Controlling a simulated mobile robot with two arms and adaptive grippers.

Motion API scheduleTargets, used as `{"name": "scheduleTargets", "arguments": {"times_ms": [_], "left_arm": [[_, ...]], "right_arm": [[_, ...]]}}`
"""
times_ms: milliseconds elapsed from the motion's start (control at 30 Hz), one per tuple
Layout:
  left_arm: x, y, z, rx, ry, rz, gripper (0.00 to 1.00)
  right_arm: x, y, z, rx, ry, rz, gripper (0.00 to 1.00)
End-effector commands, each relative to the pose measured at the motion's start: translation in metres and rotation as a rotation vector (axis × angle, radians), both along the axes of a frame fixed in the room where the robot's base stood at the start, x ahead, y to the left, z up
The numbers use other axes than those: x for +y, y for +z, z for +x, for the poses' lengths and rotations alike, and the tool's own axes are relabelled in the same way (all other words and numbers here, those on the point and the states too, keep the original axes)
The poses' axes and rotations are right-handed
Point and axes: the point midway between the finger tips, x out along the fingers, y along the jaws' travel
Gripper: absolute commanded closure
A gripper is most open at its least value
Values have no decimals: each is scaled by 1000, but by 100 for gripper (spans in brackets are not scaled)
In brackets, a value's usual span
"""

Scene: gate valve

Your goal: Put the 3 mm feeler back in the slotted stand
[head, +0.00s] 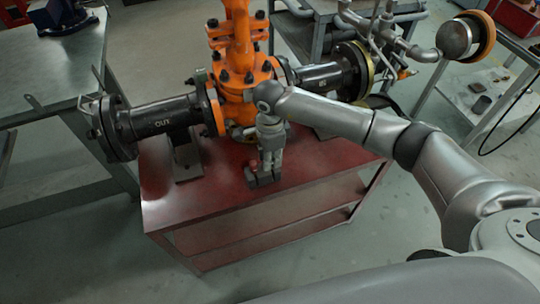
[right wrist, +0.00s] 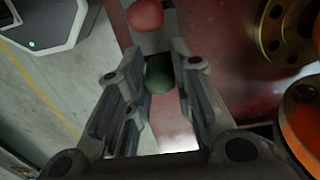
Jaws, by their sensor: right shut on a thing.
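My right gripper (head: 267,166) points down over the front of the red bench top. In the right wrist view its fingers (right wrist: 161,84) are on either side of a green round knob (right wrist: 160,72), which I take as the feeler's handle, and hold it. I cannot read a size on it. A red knob (right wrist: 145,14) shows just beyond the fingertips, and also in the head view (head: 253,163). A small dark block (head: 263,179), apparently the slotted stand, is on the bench right at the fingertips. Its slots and the feeler's lower end are hidden. My left gripper is not in view.
The orange gate valve (head: 238,75) with dark flanged pipes (head: 160,121) stands close behind my right gripper. A brass flange (right wrist: 287,28) is near in the right wrist view. The red bench top (head: 215,187) is clear at front left. A grey workbench (head: 60,75) is at left.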

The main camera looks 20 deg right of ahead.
Motion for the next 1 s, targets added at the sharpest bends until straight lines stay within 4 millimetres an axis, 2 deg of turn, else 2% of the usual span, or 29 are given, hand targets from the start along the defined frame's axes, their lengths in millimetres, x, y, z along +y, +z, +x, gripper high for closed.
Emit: {"name": "scheduleTargets", "arguments": {"times_ms": [233,267,433,767,867,1000], "left_arm": [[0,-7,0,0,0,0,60],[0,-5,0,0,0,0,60],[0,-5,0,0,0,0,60],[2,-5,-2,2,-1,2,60],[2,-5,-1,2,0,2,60],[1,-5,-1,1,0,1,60]], "right_arm": [[0,-7,0,0,0,0,100],[0,-6,0,0,0,0,74],[0,-6,0,0,0,0,52],[0,-4,0,-1,0,0,52],[0,4,1,-3,1,0,52],[-1,28,1,-5,1,-1,52]]}}
